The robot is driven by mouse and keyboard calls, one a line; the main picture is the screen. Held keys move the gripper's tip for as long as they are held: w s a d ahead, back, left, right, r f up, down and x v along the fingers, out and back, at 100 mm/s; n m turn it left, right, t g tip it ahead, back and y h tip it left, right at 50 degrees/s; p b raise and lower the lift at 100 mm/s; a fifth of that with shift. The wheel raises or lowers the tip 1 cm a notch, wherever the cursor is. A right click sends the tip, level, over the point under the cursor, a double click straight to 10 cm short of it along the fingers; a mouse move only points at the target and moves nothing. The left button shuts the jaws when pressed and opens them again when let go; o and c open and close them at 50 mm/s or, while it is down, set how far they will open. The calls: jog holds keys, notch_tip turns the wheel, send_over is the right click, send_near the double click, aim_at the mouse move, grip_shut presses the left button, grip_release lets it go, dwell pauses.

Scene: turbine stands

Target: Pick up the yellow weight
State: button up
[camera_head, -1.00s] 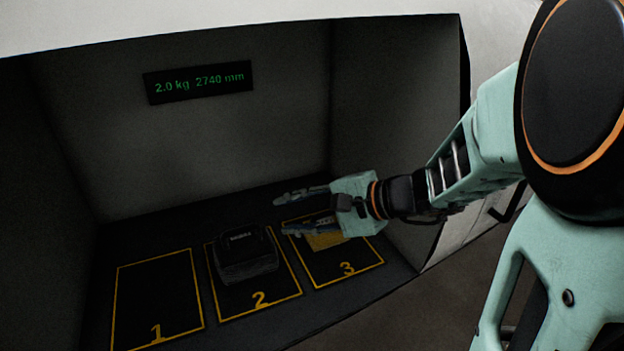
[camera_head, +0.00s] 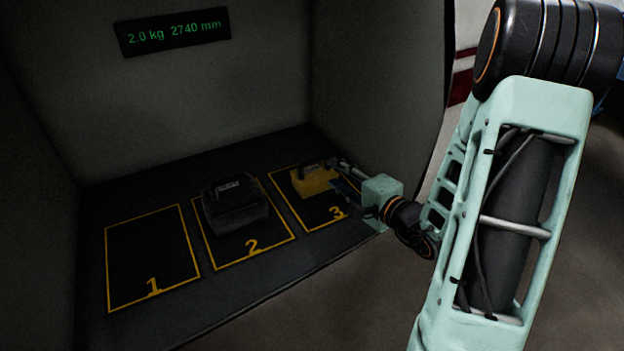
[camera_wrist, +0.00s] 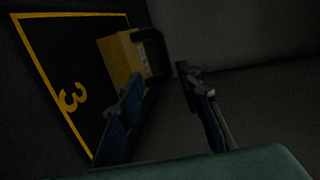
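The yellow weight (camera_head: 314,181) is a block with a dark handle on top. It sits upright in the marked square 3 on the alcove floor. In the wrist view the weight (camera_wrist: 120,58) is ahead of my fingers, left of the middle, with its black handle (camera_wrist: 155,50) towards the gap between them. My gripper (camera_head: 340,174) is just right of the weight in the head view. In the wrist view my gripper (camera_wrist: 160,88) is open, with nothing between its fingers. I cannot tell whether a fingertip touches the weight.
A black weight (camera_head: 236,203) with a handle stands in square 2, left of the yellow one. Square 1 (camera_head: 150,255) is empty. The alcove's right wall (camera_head: 375,90) rises close behind my gripper. A display (camera_head: 174,31) on the back wall reads 2.0 kg 2740 mm.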

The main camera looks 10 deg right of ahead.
aim_at(317, 160)
jog(key=x, duration=0.3)
jog(key=shift+w+a, duration=0.15)
jog(key=shift+w, duration=0.15)
jog(key=shift+r+p+x, duration=0.15)
jog(key=shift+p+x, duration=0.35)
jog(key=shift+x, duration=0.85)
jog(key=shift+r+p+x, duration=0.15)
jog(key=shift+p+x, duration=0.3)
jog(key=shift+x, duration=0.9)
jog(key=shift+a, duration=0.15)
jog(key=shift+c, duration=0.6)
grip_shut()
jog(key=shift+r, duration=0.1)
